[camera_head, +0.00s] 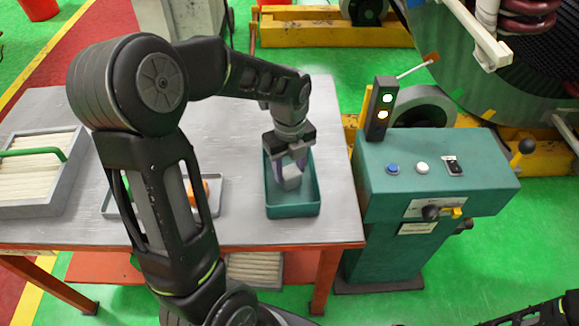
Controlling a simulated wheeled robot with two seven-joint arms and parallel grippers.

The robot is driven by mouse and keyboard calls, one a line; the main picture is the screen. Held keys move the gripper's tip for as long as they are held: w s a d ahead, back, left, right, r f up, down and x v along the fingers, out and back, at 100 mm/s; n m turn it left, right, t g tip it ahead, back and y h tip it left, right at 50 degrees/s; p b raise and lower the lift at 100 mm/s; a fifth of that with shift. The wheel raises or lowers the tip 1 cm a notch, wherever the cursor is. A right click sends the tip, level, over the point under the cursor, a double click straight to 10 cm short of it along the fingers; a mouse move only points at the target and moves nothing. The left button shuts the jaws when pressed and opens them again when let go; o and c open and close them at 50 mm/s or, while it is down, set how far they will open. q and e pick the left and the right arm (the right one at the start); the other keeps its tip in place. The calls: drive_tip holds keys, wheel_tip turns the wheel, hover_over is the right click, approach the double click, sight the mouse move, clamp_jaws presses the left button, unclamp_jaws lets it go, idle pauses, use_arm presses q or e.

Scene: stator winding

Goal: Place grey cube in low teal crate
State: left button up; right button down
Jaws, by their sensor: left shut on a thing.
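The low teal crate (292,211) stands on the grey table near its right edge. My left gripper (291,168) reaches down over the crate from above, its fingers within the crate's outline. It is shut on the grey cube (291,180), which shows pale between and below the fingers. The cube is inside or just over the crate; I cannot tell whether it touches the floor of the crate. My right gripper is not in view; only a dark piece of an arm shows at the bottom right corner.
A grey tray (112,204) with an orange object (199,190) lies left of the crate, partly behind my left arm. A grey box with a green handle (35,152) is at the far left. A teal control console (437,172) with a signal lamp stands right of the table (235,232).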

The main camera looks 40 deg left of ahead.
sight(290, 171)
use_arm(q)
drive_tip(key=o, duration=1.4)
drive_tip(key=shift+f, duration=0.1)
wheel_tip(290, 171, up, 12)
drive_tip(key=shift+r+b, duration=0.15)
drive_tip(key=shift+b, duration=0.15)
